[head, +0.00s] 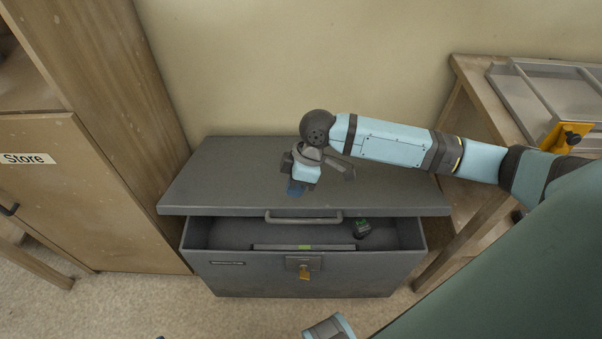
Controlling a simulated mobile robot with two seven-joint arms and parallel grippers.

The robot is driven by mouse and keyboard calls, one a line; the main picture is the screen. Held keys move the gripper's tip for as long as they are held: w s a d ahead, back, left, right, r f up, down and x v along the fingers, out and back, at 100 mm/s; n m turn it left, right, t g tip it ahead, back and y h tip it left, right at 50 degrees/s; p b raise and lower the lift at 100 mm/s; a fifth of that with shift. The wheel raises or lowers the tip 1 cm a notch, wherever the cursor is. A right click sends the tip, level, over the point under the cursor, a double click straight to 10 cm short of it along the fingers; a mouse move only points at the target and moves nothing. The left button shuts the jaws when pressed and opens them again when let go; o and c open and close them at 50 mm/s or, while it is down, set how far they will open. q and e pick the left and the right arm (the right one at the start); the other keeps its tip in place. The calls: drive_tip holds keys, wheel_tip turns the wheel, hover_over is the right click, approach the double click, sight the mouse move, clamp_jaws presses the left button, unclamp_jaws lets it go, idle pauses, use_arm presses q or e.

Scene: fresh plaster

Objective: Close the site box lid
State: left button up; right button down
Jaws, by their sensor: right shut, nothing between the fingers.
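The grey site box (350,275) stands on the floor against the wall. Its grey lid (230,180) is partly open, with a gap along the front that shows the inside. A bar handle (303,218) runs along the lid's front edge. My right gripper (295,188) is shut and empty, over the middle of the lid behind the handle. Its tips look close to or on the lid; contact cannot be told.
A wooden cabinet marked Store (100,190) stands close on the left. A wooden bench (490,105) stands on the right.

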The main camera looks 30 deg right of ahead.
hover_over(293, 210)
drive_tip(key=s, duration=0.1)
drive_tip(key=x, duration=0.4)
drive_tip(key=shift+s+d+f+b, duration=0.15)
drive_tip(key=shift+d+f+b, duration=0.1)
drive_tip(key=shift+d+b, duration=0.1)
use_arm(q)
drive_tip(key=shift+f, duration=0.1)
use_arm(e)
drive_tip(key=shift+s+a+f, duration=0.2)
drive_tip(key=shift+s+f, duration=0.15)
drive_tip(key=shift+f, duration=0.2)
